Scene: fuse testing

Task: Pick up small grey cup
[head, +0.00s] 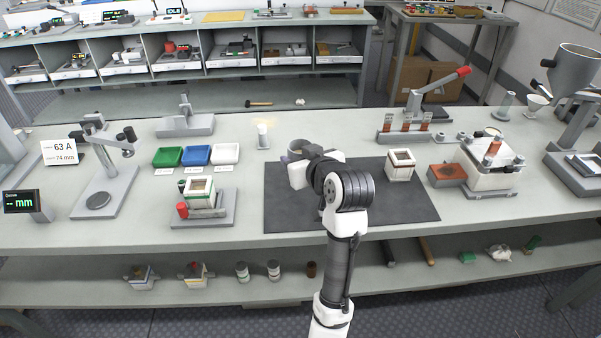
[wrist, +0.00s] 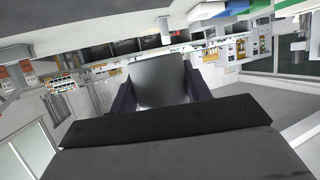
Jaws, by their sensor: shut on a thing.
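The small grey cup (head: 295,151) shows in the head view at the back edge of the dark mat, mostly hidden behind my gripper (head: 305,158). In the wrist view the smooth grey side of the cup (wrist: 158,80) fills the space between the two dark fingers of my gripper (wrist: 158,92). My gripper is shut on the cup. The cup's base is hidden, so I cannot tell whether it touches the bench.
The dark mat (head: 290,212) lies on the bench, with a white square block (head: 401,165) on its right. Green, blue and white trays (head: 196,155) stand left. A small white cylinder (head: 263,135) stands behind. A red-handled press (head: 425,100) stands back right. The mat's front is clear.

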